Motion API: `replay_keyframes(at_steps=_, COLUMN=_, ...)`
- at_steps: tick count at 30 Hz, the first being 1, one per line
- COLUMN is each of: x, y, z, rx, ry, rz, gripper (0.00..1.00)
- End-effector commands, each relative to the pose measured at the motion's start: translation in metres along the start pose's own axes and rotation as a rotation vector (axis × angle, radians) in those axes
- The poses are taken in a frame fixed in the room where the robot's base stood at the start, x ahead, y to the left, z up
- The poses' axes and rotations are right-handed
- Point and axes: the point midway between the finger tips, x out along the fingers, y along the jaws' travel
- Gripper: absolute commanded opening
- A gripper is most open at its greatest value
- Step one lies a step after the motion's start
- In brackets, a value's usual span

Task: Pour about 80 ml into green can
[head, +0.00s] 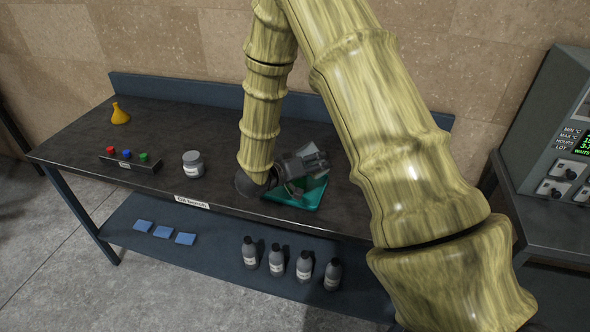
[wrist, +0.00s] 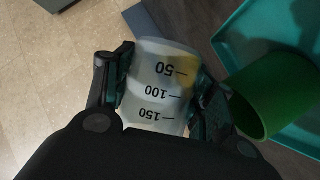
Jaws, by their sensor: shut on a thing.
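A translucent beaker (wrist: 160,88) with marks 50, 100 and 150 is between the two fingers of my gripper (wrist: 162,95) in the wrist view. The fingers are shut on its sides, and the marks read upside down. A yellowish tint shows at its upper right side; the liquid level is not clear. The green can (wrist: 262,105) lies to the right of the beaker in the wrist view, apart from it, on a teal tray (wrist: 232,40). In the head view my gripper (head: 308,160) is over the teal tray (head: 290,201), and I cannot make out the can there.
Several bottles (head: 276,260) and blue pads (head: 164,232) are on the lower shelf. A control panel (head: 565,140) stands at right.

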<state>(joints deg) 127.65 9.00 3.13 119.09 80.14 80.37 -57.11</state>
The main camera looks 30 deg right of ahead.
Motion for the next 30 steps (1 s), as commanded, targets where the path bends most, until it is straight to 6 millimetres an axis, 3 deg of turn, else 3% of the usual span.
replay_keyframes(at_steps=17, x=0.0, y=0.002, z=-0.001, rx=0.039, ry=0.001, rz=-0.017, gripper=0.27)
replay_keyframes(at_steps=23, x=-0.001, y=0.005, z=-0.002, rx=0.122, ry=0.001, rz=-0.051, gripper=0.27)
replay_keyframes(at_steps=30, x=0.005, y=0.004, z=0.012, rx=0.243, ry=0.001, rz=-0.101, gripper=0.27)
